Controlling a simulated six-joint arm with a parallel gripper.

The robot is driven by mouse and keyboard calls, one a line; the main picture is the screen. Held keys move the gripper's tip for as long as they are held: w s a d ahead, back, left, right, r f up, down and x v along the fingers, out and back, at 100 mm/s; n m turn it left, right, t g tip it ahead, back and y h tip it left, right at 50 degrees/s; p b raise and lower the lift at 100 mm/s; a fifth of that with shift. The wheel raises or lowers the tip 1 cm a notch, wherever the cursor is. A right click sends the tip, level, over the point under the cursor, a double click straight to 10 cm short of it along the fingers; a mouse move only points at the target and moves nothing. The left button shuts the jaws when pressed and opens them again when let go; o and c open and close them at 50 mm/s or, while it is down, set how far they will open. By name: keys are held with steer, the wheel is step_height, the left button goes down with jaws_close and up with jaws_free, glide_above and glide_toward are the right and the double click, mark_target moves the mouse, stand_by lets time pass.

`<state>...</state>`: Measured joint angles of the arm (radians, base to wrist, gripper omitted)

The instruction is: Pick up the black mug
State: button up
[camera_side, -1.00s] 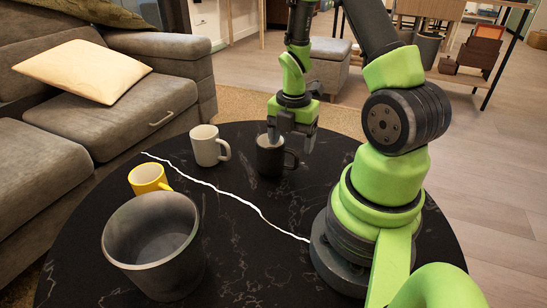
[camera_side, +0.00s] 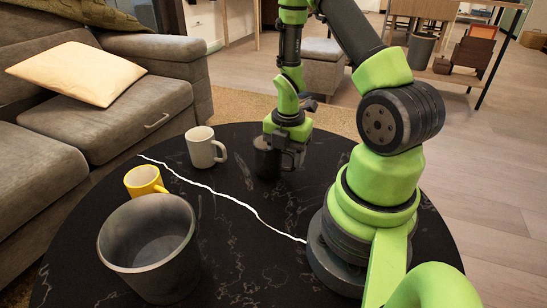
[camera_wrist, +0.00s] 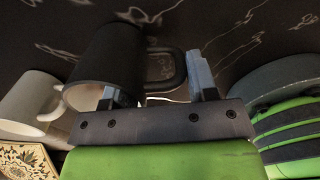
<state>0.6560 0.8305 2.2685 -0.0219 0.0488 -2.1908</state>
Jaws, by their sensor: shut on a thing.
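The black mug (camera_side: 265,160) stands upright at the far part of the round dark table, and its base looks to be on the tabletop. My gripper (camera_side: 287,147) is low at the mug's right side, shut on it. In the wrist view the mug (camera_wrist: 106,48) is large, with its handle (camera_wrist: 168,66) toward the right. My gripper's fingers (camera_wrist: 160,88) sit one at the mug's wall and one beyond the handle. The exact contact points are partly hidden.
A white mug (camera_side: 203,147) stands close to the left of the black one; it also shows in the wrist view (camera_wrist: 28,104). A yellow mug (camera_side: 144,182) and a large grey pot (camera_side: 150,262) stand nearer on the dark table (camera_side: 232,243). A grey sofa is left.

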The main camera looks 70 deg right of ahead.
steer(key=shift+r, duration=0.15)
step_height(320, 180, up, 21)
steer(key=w+a+m+g+y, duration=0.1)
steer(key=w+a+m, duration=0.8)
steer(key=w+a, duration=0.6)
steer(key=s+a+m+t+y, duration=0.1)
steer(key=s+a+m, duration=0.25)
steer(key=a, duration=1.05)
steer(key=s+a+m+y, duration=0.2)
steer(key=a+m, duration=0.3)
steer(key=a, duration=0.8)
step_height(320, 180, down, 5)
steer(key=shift+s+a+r, duration=0.1)
steer(key=shift+a, duration=0.05)
